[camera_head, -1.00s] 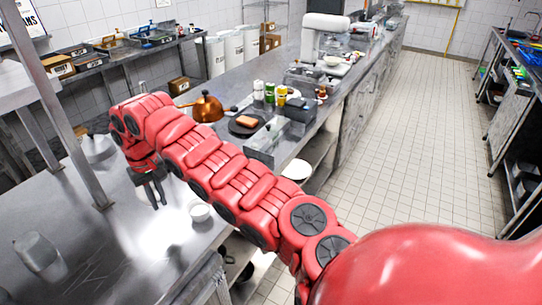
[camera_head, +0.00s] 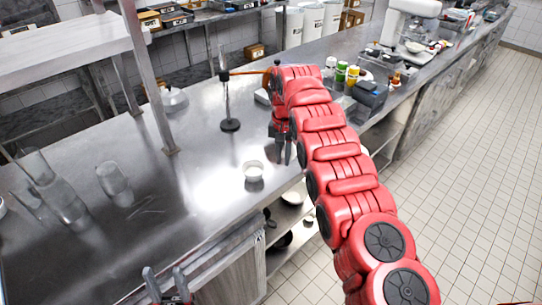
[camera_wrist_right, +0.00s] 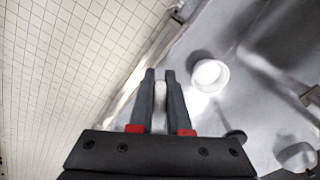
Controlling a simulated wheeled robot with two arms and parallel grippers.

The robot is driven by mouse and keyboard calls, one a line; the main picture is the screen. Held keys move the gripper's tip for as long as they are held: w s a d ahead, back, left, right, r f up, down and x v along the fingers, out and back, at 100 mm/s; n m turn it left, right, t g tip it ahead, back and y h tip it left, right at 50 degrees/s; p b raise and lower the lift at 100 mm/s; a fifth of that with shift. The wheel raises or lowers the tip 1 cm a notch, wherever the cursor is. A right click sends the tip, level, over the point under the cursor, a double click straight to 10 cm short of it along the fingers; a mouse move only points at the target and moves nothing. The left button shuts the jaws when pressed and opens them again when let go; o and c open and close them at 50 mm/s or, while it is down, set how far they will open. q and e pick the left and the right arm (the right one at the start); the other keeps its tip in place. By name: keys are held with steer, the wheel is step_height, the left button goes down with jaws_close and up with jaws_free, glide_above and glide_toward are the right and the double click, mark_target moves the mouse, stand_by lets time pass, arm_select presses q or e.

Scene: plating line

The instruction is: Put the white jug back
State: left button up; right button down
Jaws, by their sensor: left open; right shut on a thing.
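A small white round vessel (camera_head: 253,171), perhaps the white jug, stands on the steel table near its front edge. It also shows in the right wrist view (camera_wrist_right: 210,74), to the right of the fingers. My right gripper (camera_head: 284,152) points down, to the right of and apart from this vessel. In the wrist view its fingers (camera_wrist_right: 160,78) are close together with a narrow pale strip between them. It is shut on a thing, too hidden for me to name. My left gripper (camera_head: 166,284) is open and empty at the bottom edge, in front of the table.
A thin upright stand (camera_head: 230,124) and a pale metal pot (camera_head: 173,99) stand farther back. Clear glass vessels (camera_head: 115,182) stand at the left. A shelf post (camera_head: 150,90) rises from the table. Bottles (camera_head: 341,73) stand beyond my right arm.

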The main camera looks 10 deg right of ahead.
steer(key=shift+a+f+m, duration=0.15)
steer(key=shift+a+m, duration=0.15)
steer(key=shift+a, duration=0.1)
steer(key=shift+a+f+m+p, duration=0.25)
steer(key=shift+a+m+p, duration=0.05)
steer(key=shift+a+m, duration=0.15)
stand_by(0.5)
steer(key=shift+a+f+m, duration=0.3)
steer(key=shift+a+m, duration=0.05)
steer(key=shift+a, duration=0.25)
steer(key=shift+s, duration=0.1)
steer(key=shift+s+a+f+m+p, duration=0.15)
steer(key=shift+a+f+m+p, duration=0.45)
steer(key=shift+a+f+m, duration=0.35)
